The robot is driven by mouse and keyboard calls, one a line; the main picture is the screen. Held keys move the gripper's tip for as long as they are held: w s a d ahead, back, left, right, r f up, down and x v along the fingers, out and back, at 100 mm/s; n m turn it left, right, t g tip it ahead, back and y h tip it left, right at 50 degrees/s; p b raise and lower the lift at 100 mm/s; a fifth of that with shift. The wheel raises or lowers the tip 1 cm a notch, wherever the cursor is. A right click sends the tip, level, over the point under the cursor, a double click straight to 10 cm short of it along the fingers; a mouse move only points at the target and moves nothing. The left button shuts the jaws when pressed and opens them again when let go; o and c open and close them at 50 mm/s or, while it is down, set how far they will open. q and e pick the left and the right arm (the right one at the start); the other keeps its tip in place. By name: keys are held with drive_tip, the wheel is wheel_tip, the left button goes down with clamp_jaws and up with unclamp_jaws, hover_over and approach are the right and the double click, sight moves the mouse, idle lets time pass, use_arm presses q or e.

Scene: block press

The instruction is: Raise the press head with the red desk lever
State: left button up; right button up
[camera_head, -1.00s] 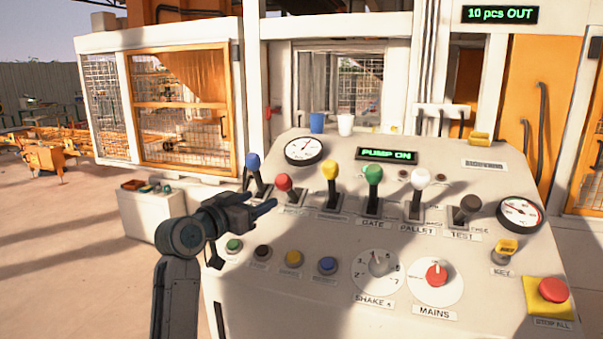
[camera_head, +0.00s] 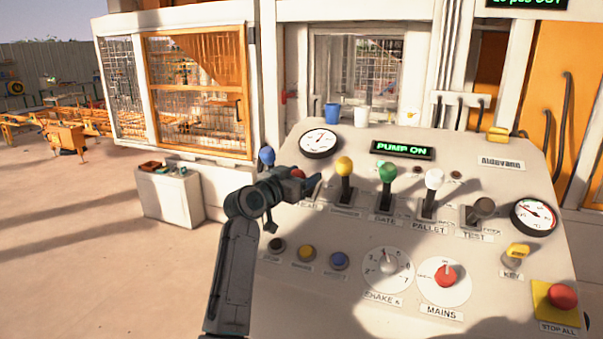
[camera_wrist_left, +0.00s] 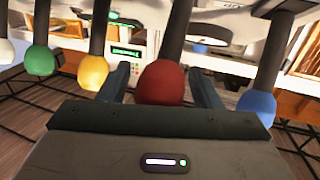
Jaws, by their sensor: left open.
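The red lever knob (camera_head: 298,174) stands in the row of levers on the desk, second from the left. My left gripper (camera_head: 313,186) is at this lever and hides most of its shaft in the head view. In the left wrist view the red knob (camera_wrist_left: 162,84) sits between the two open fingers (camera_wrist_left: 160,90), with a gap beside it on each side. I cannot tell whether a finger touches it. My right gripper is not in view. I cannot make out the press head.
The blue lever (camera_head: 266,156) stands close left of the red one, the yellow lever (camera_head: 344,167) close right. Green (camera_head: 387,173) and white (camera_head: 433,180) levers follow. Buttons (camera_head: 306,253) and dials (camera_head: 387,268) lie nearer on the desk. A display (camera_head: 401,149) reads "PUMP ON".

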use_arm(q)
drive_tip(key=shift+w+d, duration=0.1)
clamp_jaws()
drive_tip(key=shift+r, duration=0.2)
drive_tip(key=shift+w+d+r+b, duration=0.25)
drive_tip(key=shift+w+r+b, duration=0.4)
drive_tip(key=shift+w+b, duration=0.15)
drive_tip(key=shift+w+d+r+g+y+p, duration=0.15)
drive_tip(key=shift+w+d+r+g+p, duration=0.15)
drive_tip(key=shift+w, duration=0.25)
drive_tip(key=shift+w+d+r+g+y+p, duration=0.1)
drive_tip(key=shift+w+r+g+y+p, duration=0.1)
drive_tip(key=shift+w+r, duration=0.3)
drive_tip(key=shift+w+f, duration=0.2)
drive_tip(key=shift+w, duration=0.2)
drive_tip(key=shift+w+d+r+b, duration=0.1)
drive_tip(key=shift+w+d+b, duration=0.1)
drive_tip(key=shift+w+b, duration=0.25)
drive_tip(key=shift+w+d+r+b, duration=0.1)
drive_tip(key=shift+w+d+b, duration=0.1)
drive_tip(key=shift+w, duration=0.3)
